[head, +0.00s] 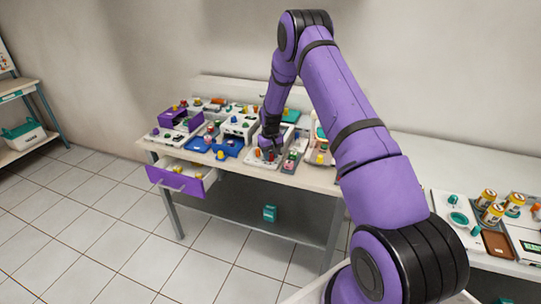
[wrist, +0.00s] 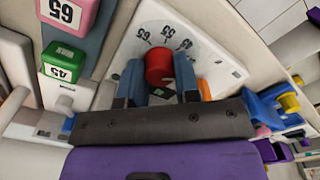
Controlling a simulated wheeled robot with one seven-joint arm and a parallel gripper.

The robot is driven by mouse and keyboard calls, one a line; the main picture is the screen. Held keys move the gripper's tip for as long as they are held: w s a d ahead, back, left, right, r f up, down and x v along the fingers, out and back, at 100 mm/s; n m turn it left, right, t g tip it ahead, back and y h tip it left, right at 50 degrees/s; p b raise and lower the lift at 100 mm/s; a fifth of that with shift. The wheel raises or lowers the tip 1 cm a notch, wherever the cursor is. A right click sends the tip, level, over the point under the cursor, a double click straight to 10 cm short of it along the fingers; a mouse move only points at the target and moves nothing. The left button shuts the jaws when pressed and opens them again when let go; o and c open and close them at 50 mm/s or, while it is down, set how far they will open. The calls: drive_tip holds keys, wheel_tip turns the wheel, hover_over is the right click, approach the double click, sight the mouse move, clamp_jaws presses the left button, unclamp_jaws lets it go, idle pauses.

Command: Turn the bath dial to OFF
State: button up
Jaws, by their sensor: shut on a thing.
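The bath dial is a red round knob (wrist: 158,66) on a white panel (wrist: 218,66) with printed numbers around it, 55 and 65 among them. In the wrist view, my gripper (wrist: 158,86) has one blue-grey finger on each side of the red knob and is shut on it. A small dark green patch shows just below the knob, between the fingers. In the head view, my gripper (head: 268,146) points down over the white panel (head: 264,163) near the table's front edge. The knob is mostly hidden there by the gripper. I cannot read an OFF mark.
A pink block marked 65 (wrist: 68,14) and a green block marked 45 (wrist: 65,62) stand left of the panel in the wrist view. Blue trays (head: 228,148) and many small parts crowd the table. A purple drawer (head: 180,179) stands open in front. Yellow-topped jars (head: 487,198) stand far right.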

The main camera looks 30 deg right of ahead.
drive_tip(key=o, duration=0.9)
wheel_tip(320, 180, up, 11)
drive_tip(key=shift+f, duration=0.1)
idle(0.3)
drive_tip(key=s+a+r+t, duration=0.1)
drive_tip(key=s+a+r, duration=0.35)
drive_tip(key=r, duration=0.55)
drive_tip(key=s+a+r+t, duration=0.1)
drive_tip(key=s+a+r, duration=0.2)
drive_tip(key=s+r, duration=0.45)
drive_tip(key=s+a+r+t, duration=0.1)
drive_tip(key=s+a+r, duration=0.3)
drive_tip(key=r, duration=0.7)
drive_tip(key=s+a+r, duration=0.1)
drive_tip(key=s+a, duration=0.1)
drive_tip(key=s, duration=0.7)
drive_tip(key=s+a+r+n+t, duration=0.1)
drive_tip(key=s+a+r, duration=0.1)
drive_tip(key=s, duration=0.8)
drive_tip(key=s+a+r+t, duration=0.1)
drive_tip(key=s+a+r, duration=0.1)
drive_tip(key=s, duration=0.8)
drive_tip(key=shift+a+r+n, duration=0.15)
drive_tip(key=shift+a+n, duration=0.15)
drive_tip(key=shift+a, duration=0.15)
